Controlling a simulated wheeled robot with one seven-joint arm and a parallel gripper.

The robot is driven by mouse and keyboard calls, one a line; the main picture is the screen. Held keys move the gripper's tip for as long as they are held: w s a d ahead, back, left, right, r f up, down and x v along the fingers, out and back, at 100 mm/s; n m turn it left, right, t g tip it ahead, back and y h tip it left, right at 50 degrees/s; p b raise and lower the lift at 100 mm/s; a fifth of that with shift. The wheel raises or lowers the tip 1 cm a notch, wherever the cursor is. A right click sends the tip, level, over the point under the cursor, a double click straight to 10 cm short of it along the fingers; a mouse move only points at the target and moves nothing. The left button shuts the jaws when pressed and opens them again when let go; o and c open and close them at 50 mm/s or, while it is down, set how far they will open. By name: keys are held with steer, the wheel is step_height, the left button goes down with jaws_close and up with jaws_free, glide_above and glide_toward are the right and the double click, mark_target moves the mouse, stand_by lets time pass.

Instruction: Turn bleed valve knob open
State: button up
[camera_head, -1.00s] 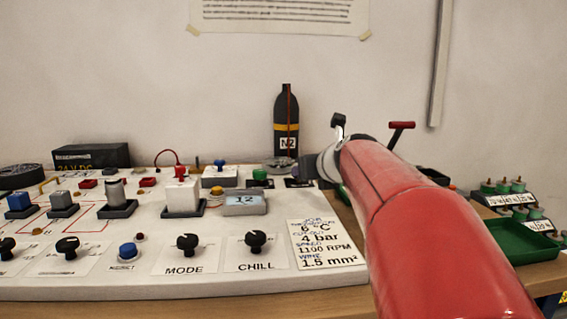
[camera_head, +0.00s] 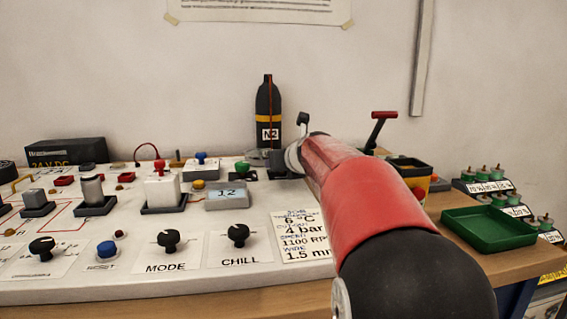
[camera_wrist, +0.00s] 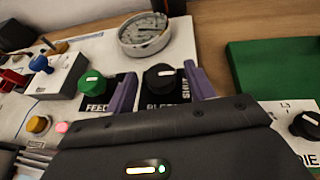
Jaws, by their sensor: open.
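The bleed valve knob (camera_wrist: 163,77) is black and round with a white pointer mark, on a black plate. Part of the plate's lettering is hidden, and "SHUT" shows at its right side. My gripper (camera_wrist: 161,70) is open, with one purple finger on each side of the knob. I cannot tell whether the fingers touch it. In the head view my arm hides the bleed knob and most of the gripper.
A green feed knob (camera_wrist: 92,82) stands close left of my left finger. A round gauge (camera_wrist: 145,34) is just beyond the bleed knob. A green tray (camera_head: 489,229) lies at right. The N2 bottle (camera_head: 268,110) stands behind the panel. Another black knob (camera_wrist: 303,124) is at lower right.

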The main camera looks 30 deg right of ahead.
steer(key=c, duration=1)
steer(key=b, duration=0.1)
steer(key=n+y+b, duration=0.1)
steer(key=b, duration=0.1)
steer(key=shift+d+f, duration=0.2)
steer(key=shift+f, duration=0.2)
steer(key=shift+d+r+n+y, duration=0.1)
steer(key=shift+r+n+y, duration=0.1)
steer(key=shift+n+y, duration=0.35)
steer(key=shift+r+n+y, duration=0.15)
steer(key=shift+n+y, duration=0.3)
steer(key=shift+y, duration=0.2)
steer(key=shift+o, duration=0.2)
steer(key=shift+n+g+y+p, duration=0.3)
steer(key=shift+n+y+p, duration=0.1)
steer(key=shift+n+y, duration=0.45)
steer(key=o, duration=1)
steer(key=shift+c, duration=0.2)
